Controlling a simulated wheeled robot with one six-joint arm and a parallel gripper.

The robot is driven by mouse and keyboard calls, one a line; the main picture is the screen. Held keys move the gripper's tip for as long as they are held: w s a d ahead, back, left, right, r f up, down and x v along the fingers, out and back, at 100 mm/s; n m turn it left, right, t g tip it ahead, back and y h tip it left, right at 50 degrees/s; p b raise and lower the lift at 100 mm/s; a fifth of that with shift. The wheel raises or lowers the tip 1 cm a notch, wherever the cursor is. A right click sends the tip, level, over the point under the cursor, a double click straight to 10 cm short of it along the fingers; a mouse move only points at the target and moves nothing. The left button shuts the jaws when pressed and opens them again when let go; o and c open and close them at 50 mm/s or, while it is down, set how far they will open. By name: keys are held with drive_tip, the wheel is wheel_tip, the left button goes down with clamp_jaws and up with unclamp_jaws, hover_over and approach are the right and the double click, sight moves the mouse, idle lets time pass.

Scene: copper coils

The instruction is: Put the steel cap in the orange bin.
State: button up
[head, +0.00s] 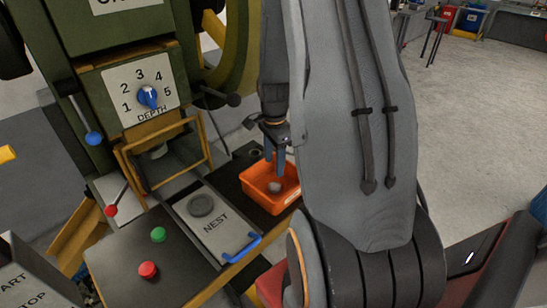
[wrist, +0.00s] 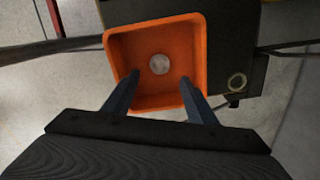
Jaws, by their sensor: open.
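The orange bin (head: 262,196) stands on a dark surface to the right of the NEST plate, and it fills the upper middle of the wrist view (wrist: 119,47). A small round grey disc, which looks like the steel cap (head: 274,187), lies on the bin's floor; it also shows in the wrist view (wrist: 159,64). My gripper (head: 274,170) is over the bin, pointing down. Its two fingers (wrist: 156,87) are apart with nothing between them, and the cap lies beyond their tips, not touched by them.
The NEST plate (head: 222,240) has a round grey disc (head: 201,205) and a blue handle (head: 242,247). The machine with a DEPTH dial (head: 148,97) and a yellow frame stands at left. Green (head: 158,234) and red (head: 148,270) buttons are in front. Open floor lies at right.

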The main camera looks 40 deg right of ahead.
drive_tip(key=shift+r, duration=1.25)
